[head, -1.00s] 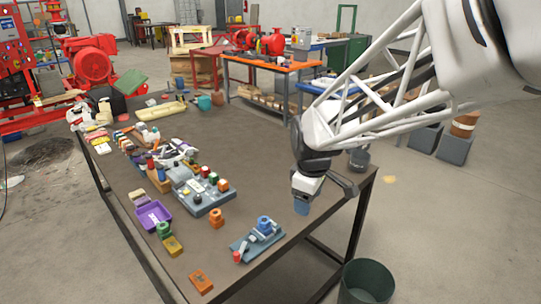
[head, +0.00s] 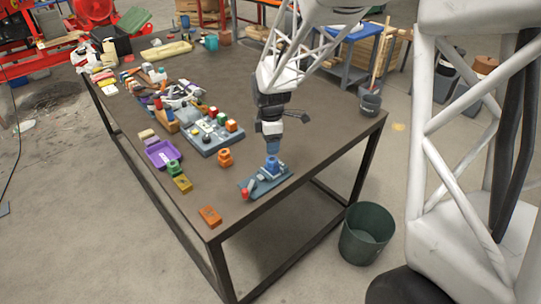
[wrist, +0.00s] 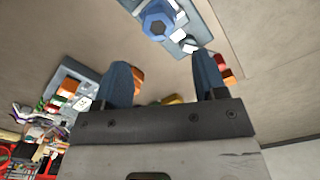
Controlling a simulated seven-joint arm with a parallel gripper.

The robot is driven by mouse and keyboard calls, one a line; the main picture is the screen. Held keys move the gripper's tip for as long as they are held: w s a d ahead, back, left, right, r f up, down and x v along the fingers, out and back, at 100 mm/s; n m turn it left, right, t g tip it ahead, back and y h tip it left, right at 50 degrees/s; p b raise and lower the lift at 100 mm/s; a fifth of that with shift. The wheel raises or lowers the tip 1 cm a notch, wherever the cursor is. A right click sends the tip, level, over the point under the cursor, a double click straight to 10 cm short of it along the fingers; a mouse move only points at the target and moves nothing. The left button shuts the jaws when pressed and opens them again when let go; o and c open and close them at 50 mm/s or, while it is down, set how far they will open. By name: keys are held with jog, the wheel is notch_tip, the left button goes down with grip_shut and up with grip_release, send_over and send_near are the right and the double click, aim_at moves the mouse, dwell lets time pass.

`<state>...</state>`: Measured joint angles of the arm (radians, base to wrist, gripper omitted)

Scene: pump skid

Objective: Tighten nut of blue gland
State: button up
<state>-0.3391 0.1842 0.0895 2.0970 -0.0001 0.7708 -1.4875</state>
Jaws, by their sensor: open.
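The blue gland (head: 271,166) stands on a small blue-grey plate (head: 284,184) near the table's front right corner. In the wrist view its blue hexagonal nut (wrist: 157,22) shows at the top of the picture, beyond the fingertips. My gripper (head: 273,151) points down just above the gland, and the fingers nearly overlap it in the head view. In the wrist view my gripper (wrist: 162,63) has two blue-grey fingers apart with nothing between them. Whether the fingertips touch the nut is not clear, but they appear short of it.
A red-ended part (head: 245,193) lies on the same plate. An orange fitting (head: 225,157), a grey block with coloured fittings (head: 213,138), a purple tray (head: 158,156) and an orange block (head: 210,215) are to the left. A dark bin (head: 367,233) stands on the floor. The table's right side is clear.

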aim_at(270, 160)
jog(key=shift+f, duration=0.15)
dwell(0.3)
jog(key=shift+a+f, duration=0.1)
jog(key=shift+f, duration=3.7)
jog(key=shift+c, duration=0.3)
jog(key=c, duration=0.9)
